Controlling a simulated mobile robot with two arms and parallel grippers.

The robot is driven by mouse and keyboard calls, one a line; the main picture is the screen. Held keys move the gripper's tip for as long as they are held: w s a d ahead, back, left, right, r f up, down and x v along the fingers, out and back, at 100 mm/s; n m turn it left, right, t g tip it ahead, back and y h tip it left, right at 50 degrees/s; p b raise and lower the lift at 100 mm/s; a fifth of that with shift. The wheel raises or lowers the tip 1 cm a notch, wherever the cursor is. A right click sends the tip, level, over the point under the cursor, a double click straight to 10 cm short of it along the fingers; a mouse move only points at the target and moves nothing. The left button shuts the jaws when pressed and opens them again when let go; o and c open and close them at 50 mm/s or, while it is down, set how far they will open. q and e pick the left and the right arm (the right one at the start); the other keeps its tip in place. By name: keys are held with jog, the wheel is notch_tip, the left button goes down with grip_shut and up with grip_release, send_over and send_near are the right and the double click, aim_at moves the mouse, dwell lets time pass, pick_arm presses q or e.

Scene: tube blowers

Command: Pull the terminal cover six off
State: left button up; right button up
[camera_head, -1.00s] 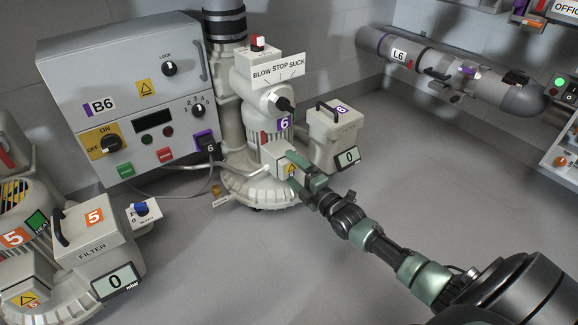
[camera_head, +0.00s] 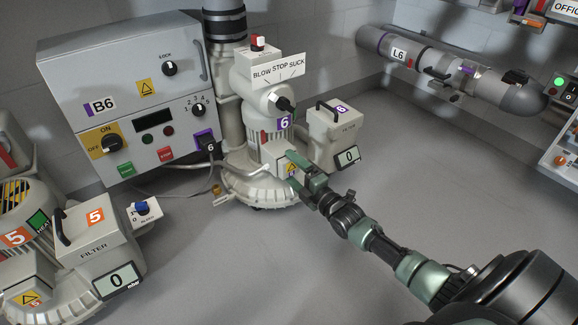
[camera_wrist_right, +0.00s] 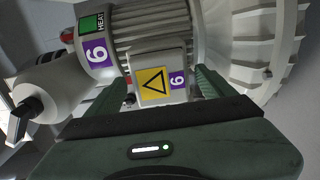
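The terminal cover six (camera_head: 283,166) is a light box with a yellow warning triangle, low on the front of blower 6 (camera_head: 263,185). In the right wrist view the cover (camera_wrist_right: 158,60) shows its triangle and a purple 6 label, and it sits against the ribbed motor housing. My right gripper (camera_head: 292,168) is at the cover with its fingers apart, one on each side. In the wrist view a gap shows between the left finger and the cover; the right finger is very close to it, and contact is unclear. My left gripper is not in view.
A filter box (camera_head: 330,138) with a 0 display stands just right of the blower. Control cabinet B6 (camera_head: 80,75) is behind left, with a cable and plug (camera_head: 208,146) near the blower. Blower 5's filter (camera_head: 95,240) is front left. The floor to the right is clear.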

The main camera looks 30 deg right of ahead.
aim_at(291, 168)
grip_shut()
jog(key=shift+s+d+p, duration=0.1)
jog(key=shift+s+p, duration=1.35)
jog(key=shift+s, duration=0.35)
jog(key=shift+s+d+p, duration=0.1)
jog(key=shift+s+p, duration=0.6)
jog(key=shift+s, duration=0.5)
